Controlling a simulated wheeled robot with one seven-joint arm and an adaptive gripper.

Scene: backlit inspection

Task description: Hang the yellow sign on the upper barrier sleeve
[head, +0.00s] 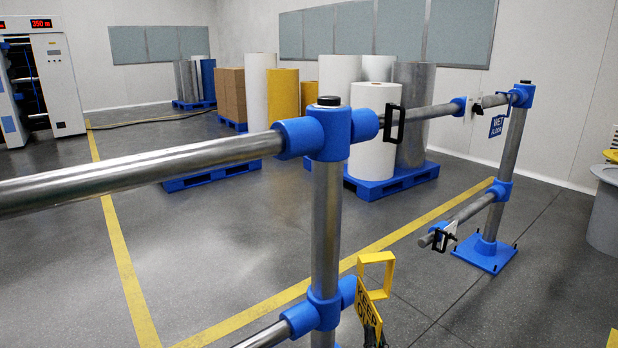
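The yellow sign (368,309) has dark lettering that seems to read KEEP OUT and a square yellow loop on top. It is tilted, with floor visible through the loop, at lower centre beside the lower blue sleeve (347,290). My gripper (372,334) shows only as a dark shape at the sign's lower edge and appears shut on it; the rest is cut off by the frame. The upper barrier sleeve (364,125) is blue, on the near post's right side, well above the sign. I cannot tell whether sign and lower sleeve touch.
The near post (327,225) and left upper rail (140,170) stand close to the sign. A black bracket (392,126) is by the upper sleeve. A blue WET FLOOR sign (496,126) hangs near the far post (508,150). Open floor lies right of the sign.

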